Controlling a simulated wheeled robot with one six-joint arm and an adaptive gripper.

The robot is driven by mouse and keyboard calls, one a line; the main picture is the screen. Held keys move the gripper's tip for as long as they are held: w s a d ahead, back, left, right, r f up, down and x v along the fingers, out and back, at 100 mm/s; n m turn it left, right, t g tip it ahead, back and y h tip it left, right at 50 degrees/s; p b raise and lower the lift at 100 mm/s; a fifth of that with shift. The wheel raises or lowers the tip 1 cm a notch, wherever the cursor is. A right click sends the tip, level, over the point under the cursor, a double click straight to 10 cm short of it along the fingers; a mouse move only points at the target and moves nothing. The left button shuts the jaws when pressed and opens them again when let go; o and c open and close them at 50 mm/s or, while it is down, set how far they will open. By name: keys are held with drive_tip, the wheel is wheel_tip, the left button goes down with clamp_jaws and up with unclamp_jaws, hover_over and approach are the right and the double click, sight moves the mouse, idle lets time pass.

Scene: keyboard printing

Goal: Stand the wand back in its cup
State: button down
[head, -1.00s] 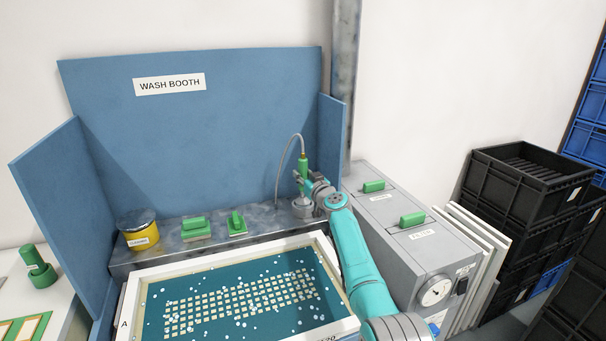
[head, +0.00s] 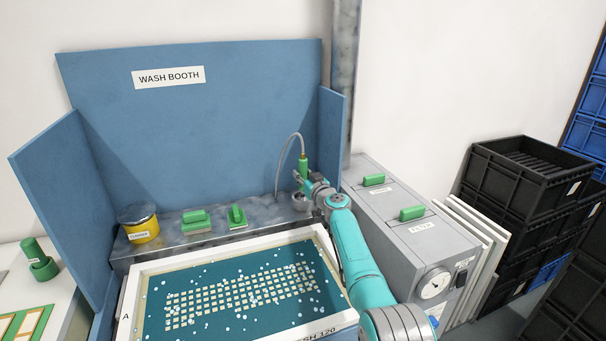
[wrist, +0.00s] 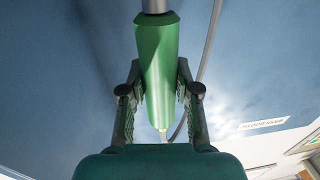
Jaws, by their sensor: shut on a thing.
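The wand (head: 303,168) has a green handle and a thin grey hose that arches from its top. It stands roughly upright at the back right of the wash booth. My gripper (head: 304,184) is shut on its handle. In the wrist view the green handle (wrist: 157,60) lies between my two dark fingers (wrist: 160,88), with a grey metal tube at its end. The grey metal cup (head: 299,203) is on the back ledge, just below my gripper. My gripper partly hides it, and I cannot tell whether the wand's lower end is inside.
The framed screen (head: 140,266) with beads of water lies in front of the ledge. A yellow cleaner tub (head: 141,229) and two green-handled tools (head: 196,222) stand to the left on the ledge. The booth's side panel (head: 332,145) and a grey filter cabinet (head: 449,248) are close on the right.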

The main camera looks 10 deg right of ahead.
drive_tip(key=shift+f, duration=0.5)
drive_tip(key=c, duration=0.8)
unclamp_jaws()
drive_tip(key=shift+o, duration=0.2)
drive_tip(key=v, duration=0.6)
drive_tip(key=shift+s+d, duration=0.1)
drive_tip(key=v, duration=1.1)
drive_tip(key=shift+s, duration=0.4)
drive_tip(key=shift+d+f, duration=0.1)
